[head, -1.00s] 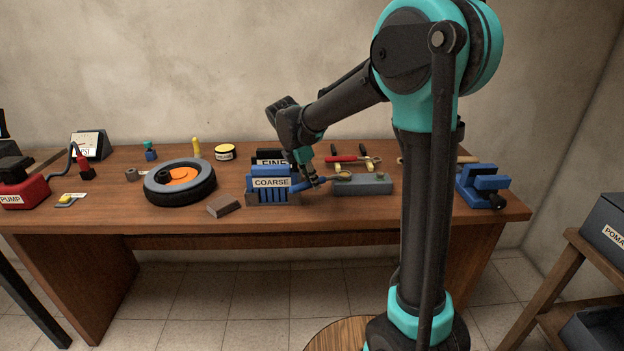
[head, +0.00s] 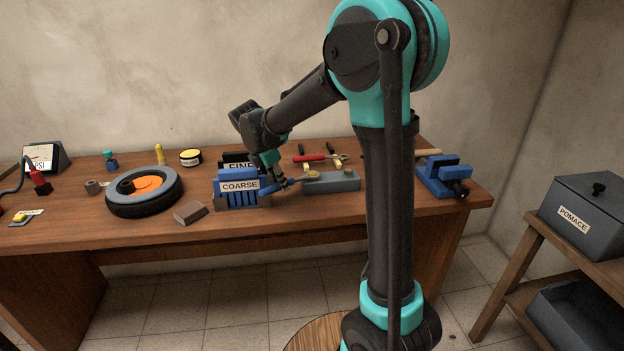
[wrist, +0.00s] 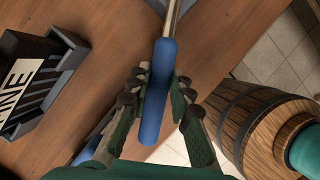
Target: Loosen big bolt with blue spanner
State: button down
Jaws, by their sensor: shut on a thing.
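My gripper (head: 282,184) is shut on the blue handle of the spanner (wrist: 157,92), beside the grey block (head: 340,183) on the bench. In the wrist view the handle lies between the fingers (wrist: 160,100), and its metal shank runs up out of the picture. In the head view the spanner (head: 266,191) points right, towards a brass-coloured bolt (head: 313,174) on top of the block. The spanner's far end is too small to tell whether it sits around the bolt or only beside it.
Blue COARSE (head: 239,186) and black FINE (head: 240,166) holders stand close left of my gripper. Red-handled pliers (head: 310,158) lie behind the block, a blue vise (head: 443,178) to its right. A wheel (head: 145,205) lies left. A wooden barrel (wrist: 255,120) shows in the wrist view.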

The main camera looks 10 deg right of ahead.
jog(key=shift+s+d+n, duration=0.75)
jog(key=shift+s+n, duration=0.25)
jog(key=shift+n, duration=0.1)
dwell(0.6)
jog(key=shift+s+d+n+t+y, duration=0.5)
jog(key=shift+s+d+n, duration=0.35)
jog(key=shift+n, duration=0.15)
dwell(0.8)
jog(key=shift+s+d+n+y, duration=0.15)
jog(key=shift+s+d+n, duration=0.2)
jog(key=shift+d+n, duration=0.2)
jog(key=shift+s+d+n+y, duration=0.15)
jog(key=shift+s+d+n, duration=0.15)
jog(key=shift+d+n, duration=0.2)
dwell(0.8)
jog(key=shift+s+d+n+t+y, duration=0.2)
jog(key=shift+s+d+n, duration=0.05)
jog(key=shift+d+n, duration=0.35)
jog(key=shift+s+d+n+t+y, duration=0.2)
jog(key=shift+d+n, duration=0.35)
dwell(0.8)
jog(key=shift+w+a+m, duration=0.15)
jog(key=shift+a+m, duration=0.15)
jog(key=shift+a, duration=0.1)
